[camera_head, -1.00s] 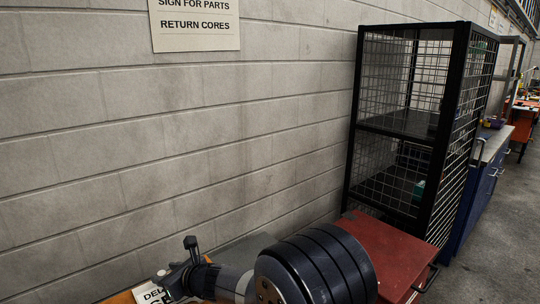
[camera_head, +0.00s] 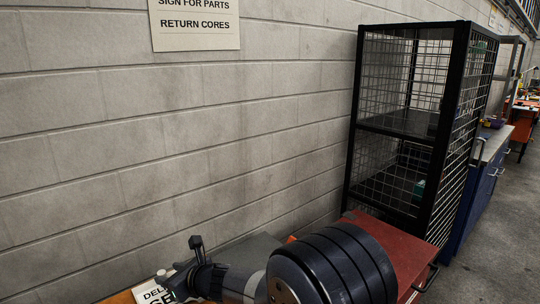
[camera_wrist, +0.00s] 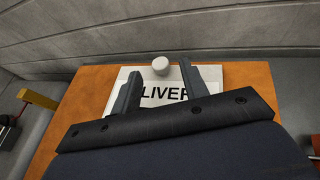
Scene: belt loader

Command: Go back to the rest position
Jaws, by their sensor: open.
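My gripper (camera_wrist: 160,92) is open and empty in the wrist view. Its two fingers are apart over a white sign plate (camera_wrist: 208,74) with black letters, of which "LIVER" shows. The plate lies on an orange-brown tabletop (camera_wrist: 82,85). A small round white thing (camera_wrist: 160,66) stands at the plate's far edge, beyond and between the fingertips. In the head view my gripper (camera_head: 178,262) is at the bottom left, beside the white plate (camera_head: 150,293); my arm hides much of the table.
A grey block wall (camera_head: 180,140) runs behind the table. To the right stand a red cabinet (camera_head: 408,258), a black wire-mesh cage (camera_head: 400,130) and a blue workbench (camera_head: 483,190). Grey floor (camera_head: 495,265) is open at the right.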

